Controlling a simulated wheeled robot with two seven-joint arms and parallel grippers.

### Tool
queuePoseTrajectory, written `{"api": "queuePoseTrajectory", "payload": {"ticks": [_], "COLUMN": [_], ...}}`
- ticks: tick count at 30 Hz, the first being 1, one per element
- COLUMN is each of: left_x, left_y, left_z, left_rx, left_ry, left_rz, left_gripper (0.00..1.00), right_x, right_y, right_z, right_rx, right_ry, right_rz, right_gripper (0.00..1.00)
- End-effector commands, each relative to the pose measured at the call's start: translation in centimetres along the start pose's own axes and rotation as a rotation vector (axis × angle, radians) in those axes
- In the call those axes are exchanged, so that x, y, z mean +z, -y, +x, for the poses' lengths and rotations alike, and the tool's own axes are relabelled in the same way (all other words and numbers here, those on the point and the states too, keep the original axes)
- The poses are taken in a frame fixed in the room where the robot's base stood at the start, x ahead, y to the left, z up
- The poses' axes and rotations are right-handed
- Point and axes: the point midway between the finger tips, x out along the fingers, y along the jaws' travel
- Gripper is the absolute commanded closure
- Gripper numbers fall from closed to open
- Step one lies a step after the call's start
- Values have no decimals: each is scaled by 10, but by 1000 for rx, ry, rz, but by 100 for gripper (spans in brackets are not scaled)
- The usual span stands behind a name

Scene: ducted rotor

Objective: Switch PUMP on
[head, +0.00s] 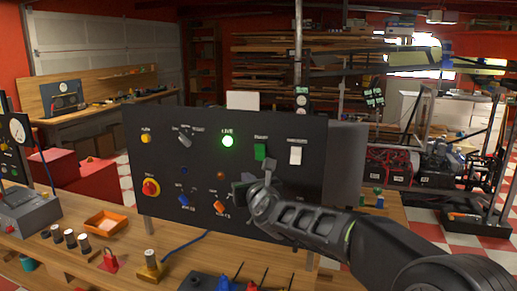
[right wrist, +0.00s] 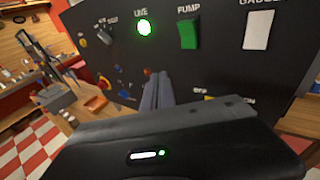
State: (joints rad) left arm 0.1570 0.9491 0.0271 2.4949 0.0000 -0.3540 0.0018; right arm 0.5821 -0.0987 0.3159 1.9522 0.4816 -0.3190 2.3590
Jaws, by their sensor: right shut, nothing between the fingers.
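The PUMP switch (head: 260,151) is a green rocker on the black upright control panel (head: 290,205), right of the lit green LIVE lamp (head: 227,141). It also shows in the right wrist view (right wrist: 188,34) under its PUMP label. I cannot tell from its tilt whether it is on or off. My right gripper (head: 238,188) is below the switch, close in front of the panel, apart from the switch. In the right wrist view its fingers (right wrist: 157,92) are together and empty, pointing at the panel's lower part. My left gripper is not in view.
A white switch (head: 295,155) sits right of PUMP. A grey selector lever (head: 184,141), a red and yellow stop button (head: 151,187), and blue and orange knobs are on the panel's left and lower parts. An orange tray (head: 106,222) and several small parts lie on the wooden bench.

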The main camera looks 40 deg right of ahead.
Motion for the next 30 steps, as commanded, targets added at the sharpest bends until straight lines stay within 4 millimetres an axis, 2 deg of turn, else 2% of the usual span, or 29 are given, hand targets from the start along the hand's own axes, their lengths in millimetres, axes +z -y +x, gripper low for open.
{"api": "queuePoseTrajectory", "payload": {"ticks": [14, 21, 30], "left_x": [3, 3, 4], "left_y": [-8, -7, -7], "left_z": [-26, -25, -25], "left_rx": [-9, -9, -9], "left_ry": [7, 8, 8], "left_rz": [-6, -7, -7], "left_gripper": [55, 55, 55], "right_x": [30, 39, 42], "right_y": [28, 39, 42], "right_z": [38, 54, 58], "right_rx": [-1, 0, 0], "right_ry": [-2, -1, -1], "right_rz": [-1, 0, -2], "right_gripper": [100, 100, 100]}}
